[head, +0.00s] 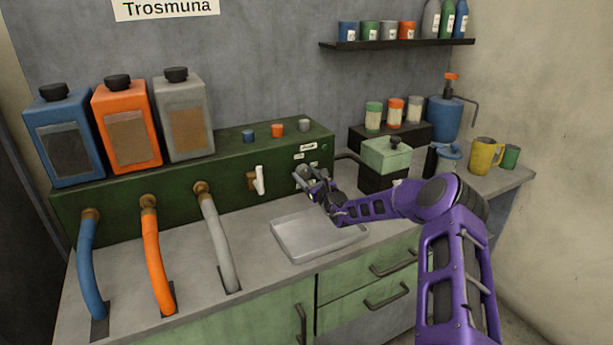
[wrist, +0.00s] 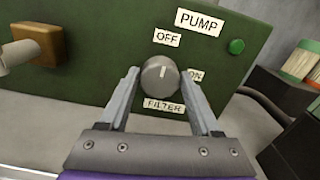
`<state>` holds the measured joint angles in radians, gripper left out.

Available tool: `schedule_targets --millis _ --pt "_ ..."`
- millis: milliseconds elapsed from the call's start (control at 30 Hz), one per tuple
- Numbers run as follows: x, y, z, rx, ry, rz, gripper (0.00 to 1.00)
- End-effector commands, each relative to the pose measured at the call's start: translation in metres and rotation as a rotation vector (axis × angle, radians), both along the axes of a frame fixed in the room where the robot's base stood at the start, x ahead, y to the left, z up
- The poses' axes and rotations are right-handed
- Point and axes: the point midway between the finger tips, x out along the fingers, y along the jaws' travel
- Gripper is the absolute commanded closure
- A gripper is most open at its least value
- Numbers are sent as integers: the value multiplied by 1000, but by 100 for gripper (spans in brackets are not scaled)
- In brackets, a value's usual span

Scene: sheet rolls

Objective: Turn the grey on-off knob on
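The grey on-off knob (wrist: 160,75) sits on the green panel with its pale pointer mark near the top, slightly right of the OFF label (wrist: 168,39). The ON label (wrist: 196,75) is at its right, partly hidden by a finger. My gripper (wrist: 162,77) is open, with one finger on each side of the knob. A small gap seems to show at each side; I cannot tell if a fingertip touches it. In the head view my gripper (head: 316,184) is at the panel's right part, and the knob (head: 303,170) is partly hidden behind it.
A PUMP label (wrist: 199,22) and a green button (wrist: 236,46) are right of the knob, a FILTER label (wrist: 164,105) below. A white-handled lever (head: 259,180) is to the left. A metal tray (head: 285,243) lies below my gripper. A green-lidded box (head: 386,155) stands at the right.

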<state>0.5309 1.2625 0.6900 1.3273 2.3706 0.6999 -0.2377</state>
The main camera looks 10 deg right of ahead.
Motion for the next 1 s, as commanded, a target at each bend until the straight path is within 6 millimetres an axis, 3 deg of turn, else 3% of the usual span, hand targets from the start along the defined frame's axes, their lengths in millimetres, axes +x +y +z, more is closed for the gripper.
schedule_targets --millis 33,300,667,1000 --pt "0 0 0 0 0 0 46" --pt "0 0 0 0 0 0 95" --pt "0 -1 1 55 18 -1 96" --pt "0 -1 1 294 96 0 96"
